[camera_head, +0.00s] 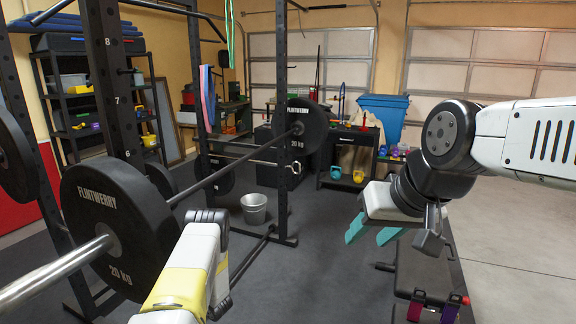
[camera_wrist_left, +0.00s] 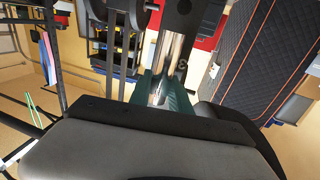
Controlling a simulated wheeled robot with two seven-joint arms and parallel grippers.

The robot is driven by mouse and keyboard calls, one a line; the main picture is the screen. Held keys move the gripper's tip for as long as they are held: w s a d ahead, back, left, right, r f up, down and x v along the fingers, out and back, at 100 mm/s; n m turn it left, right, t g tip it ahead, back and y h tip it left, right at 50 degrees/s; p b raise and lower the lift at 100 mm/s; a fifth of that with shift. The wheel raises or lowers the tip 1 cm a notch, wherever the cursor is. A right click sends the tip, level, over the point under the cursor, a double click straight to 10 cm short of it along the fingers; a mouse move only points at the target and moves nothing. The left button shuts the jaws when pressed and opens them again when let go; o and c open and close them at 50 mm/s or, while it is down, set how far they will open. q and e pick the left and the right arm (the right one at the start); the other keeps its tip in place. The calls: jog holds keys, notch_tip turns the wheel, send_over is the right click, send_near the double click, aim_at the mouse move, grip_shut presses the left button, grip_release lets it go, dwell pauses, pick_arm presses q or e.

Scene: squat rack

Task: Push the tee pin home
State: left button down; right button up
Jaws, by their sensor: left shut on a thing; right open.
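My left arm comes in low in the head view, and its fingers are hidden there behind its own wrist. In the left wrist view my left gripper (camera_wrist_left: 163,97) has its teal fingers shut on a shiny metal piece, which looks like the tee pin (camera_wrist_left: 165,70). A black rack part stands right behind it; how deep the pin sits in it I cannot tell. In the head view a numbered black rack upright (camera_head: 113,85) stands at the left and another upright (camera_head: 281,75) stands farther back. My right gripper (camera_head: 373,232) is open and empty, fingers pointing down-left.
A barbell with a large black plate (camera_head: 118,225) crosses the left side, close to my left arm. A metal bucket (camera_head: 254,208) stands on the floor. A dark bench (camera_head: 425,265) lies below my right gripper. Open floor lies at the right.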

pick_arm(q)
jog(key=c, duration=1.2)
grip_release()
jog(key=v, duration=0.7)
